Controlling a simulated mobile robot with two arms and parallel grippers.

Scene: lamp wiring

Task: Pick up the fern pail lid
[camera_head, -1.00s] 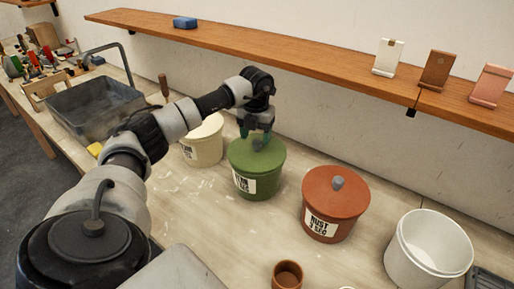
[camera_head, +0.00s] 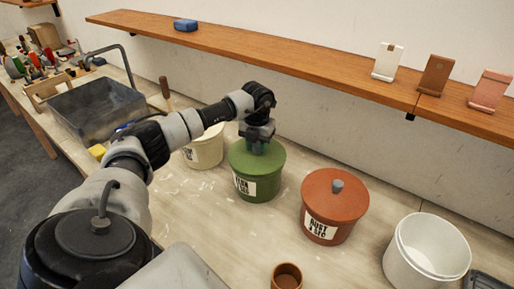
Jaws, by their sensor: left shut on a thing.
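The green fern pail (camera_head: 262,186) stands on the bench in the middle of the view, with a white label on its front. Its green lid (camera_head: 272,160) sits on the pail's top. My left gripper (camera_head: 257,147) points down at the middle of the lid and is shut on the lid's knob, which the fingers hide. The lid looks level and seated on the pail. My right gripper is not in view.
A rust-coloured pail (camera_head: 333,209) with a grey-knobbed lid stands right of the green one. A cream pail (camera_head: 205,150) is close on the left, partly behind my arm. A white open pail (camera_head: 427,252), a small brown pot (camera_head: 287,276) and a wooden shelf (camera_head: 300,62) are around.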

